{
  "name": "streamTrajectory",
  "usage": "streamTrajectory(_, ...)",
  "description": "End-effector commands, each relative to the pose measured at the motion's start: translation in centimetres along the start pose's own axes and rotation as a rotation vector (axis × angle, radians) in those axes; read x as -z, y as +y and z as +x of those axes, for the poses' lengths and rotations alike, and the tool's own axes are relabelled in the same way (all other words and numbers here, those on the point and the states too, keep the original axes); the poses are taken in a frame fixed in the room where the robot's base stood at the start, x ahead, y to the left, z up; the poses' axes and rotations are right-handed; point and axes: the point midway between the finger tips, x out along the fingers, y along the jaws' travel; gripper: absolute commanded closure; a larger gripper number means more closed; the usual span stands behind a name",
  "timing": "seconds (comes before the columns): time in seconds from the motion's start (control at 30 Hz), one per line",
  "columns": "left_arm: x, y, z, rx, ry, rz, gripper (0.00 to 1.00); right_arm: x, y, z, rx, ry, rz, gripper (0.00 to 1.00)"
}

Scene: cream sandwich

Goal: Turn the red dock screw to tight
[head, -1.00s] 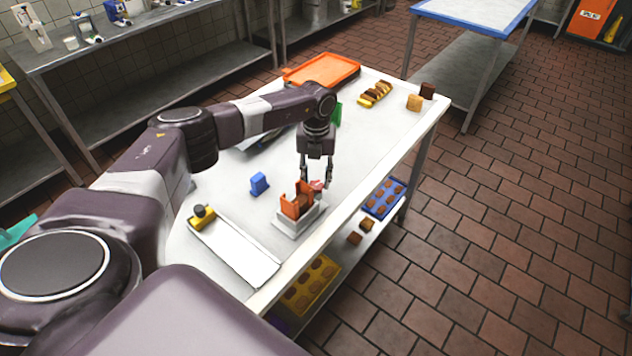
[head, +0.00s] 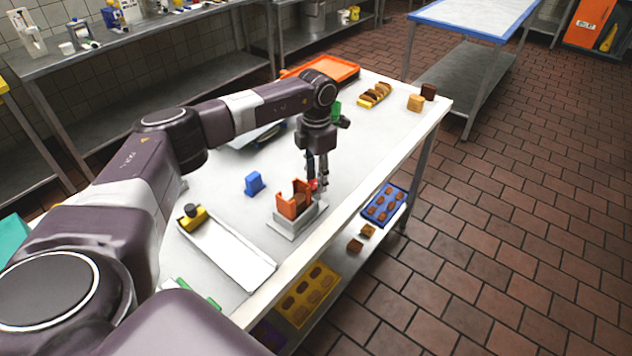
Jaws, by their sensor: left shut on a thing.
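The orange-red dock (head: 290,206) stands on a pale grey base (head: 298,222) near the table's right edge, with something brown inside it. The red screw (head: 313,185) is on the dock's right side, and only a small part shows between my fingers. My left gripper (head: 318,184) points down beside the dock and is shut on the screw. How far the screw is turned cannot be told. My right gripper is not in view.
A blue block (head: 254,183) and a long white tray (head: 228,252) with a yellow, dark-topped piece (head: 192,217) lie left of the dock. An orange tray (head: 327,70) and a yellow holder of brown pieces (head: 374,95) are at the far end. A blue tray (head: 384,203) sits on the lower shelf.

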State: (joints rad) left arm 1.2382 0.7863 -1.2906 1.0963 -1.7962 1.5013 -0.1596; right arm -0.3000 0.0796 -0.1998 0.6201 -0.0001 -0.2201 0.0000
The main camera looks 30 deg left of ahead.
Motion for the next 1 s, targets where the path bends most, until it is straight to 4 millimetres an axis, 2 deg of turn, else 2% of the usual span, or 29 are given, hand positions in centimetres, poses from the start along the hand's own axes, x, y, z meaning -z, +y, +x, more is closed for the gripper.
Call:
streamTrajectory(0.1, -0.1, 0.1, 0.1, -0.002, -0.005, 0.092, 0.91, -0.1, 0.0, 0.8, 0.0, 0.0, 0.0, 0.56)
streamTrajectory(0.43, -0.1, 0.0, -0.1, -0.003, -0.005, 0.275, 0.91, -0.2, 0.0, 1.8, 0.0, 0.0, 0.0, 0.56)
streamTrajectory(1.0, -0.1, -0.1, -0.2, -0.003, -0.006, 0.334, 0.91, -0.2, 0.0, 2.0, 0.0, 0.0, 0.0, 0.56)
